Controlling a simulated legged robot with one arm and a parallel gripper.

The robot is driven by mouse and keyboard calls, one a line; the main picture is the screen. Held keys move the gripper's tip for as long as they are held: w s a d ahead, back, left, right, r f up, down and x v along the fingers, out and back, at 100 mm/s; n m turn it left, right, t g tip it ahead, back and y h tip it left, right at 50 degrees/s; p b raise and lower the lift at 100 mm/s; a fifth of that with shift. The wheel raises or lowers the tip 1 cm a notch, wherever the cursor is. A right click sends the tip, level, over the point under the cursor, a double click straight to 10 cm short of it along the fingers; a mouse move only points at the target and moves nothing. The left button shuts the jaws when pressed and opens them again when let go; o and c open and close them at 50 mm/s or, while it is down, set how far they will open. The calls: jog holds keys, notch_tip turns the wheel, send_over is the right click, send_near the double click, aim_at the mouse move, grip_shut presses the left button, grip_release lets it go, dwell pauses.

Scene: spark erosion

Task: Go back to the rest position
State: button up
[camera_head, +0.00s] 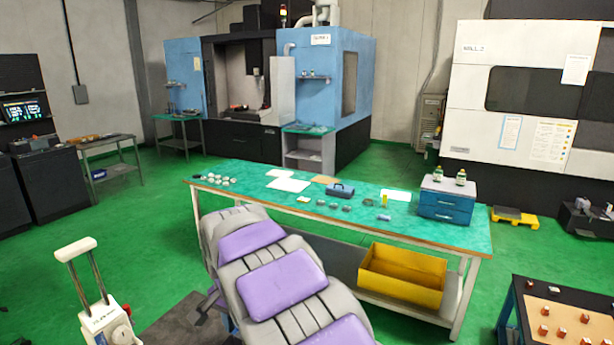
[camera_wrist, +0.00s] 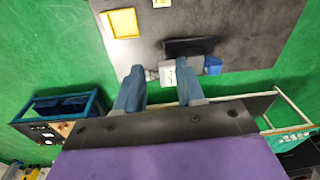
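My gripper (camera_wrist: 160,68) shows in the wrist view as two blue-grey fingers standing well apart. It is open, and I see nothing held between them. It points toward a dark grey surface (camera_wrist: 230,30) on the green floor. A small white object (camera_wrist: 167,75) shows beyond the fingertips, and its distance is hard to tell. In the head view my grey arm with purple pads rises in the lower middle, in front of the green-topped table (camera_head: 340,210). The gripper itself is not visible in that view.
A dark table (camera_head: 570,310) with small blocks stands lower right. Green floor (camera_head: 60,225) is open at left.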

jog(key=s+d+r+n+g+b, duration=0.1)
jog(key=s+d, duration=0.7)
jog(key=d, duration=0.3)
jog(key=s+d+r+n, duration=0.1)
jog(key=s+d, duration=0.6)
jog(key=d, duration=0.4)
jog(key=s+d+f+n+g, duration=0.1)
jog(key=s+d+f, duration=0.1)
jog(key=s, duration=0.7)
jog(key=s+d+f+n+b, duration=0.1)
jog(key=s+d+f, duration=0.2)
jog(key=s, duration=0.7)
jog(key=shift+s+d+f+n+g, duration=0.3)
jog(key=shift+d+g, duration=0.1)
jog(key=shift+d, duration=0.5)
jog(key=shift+a, duration=0.15)
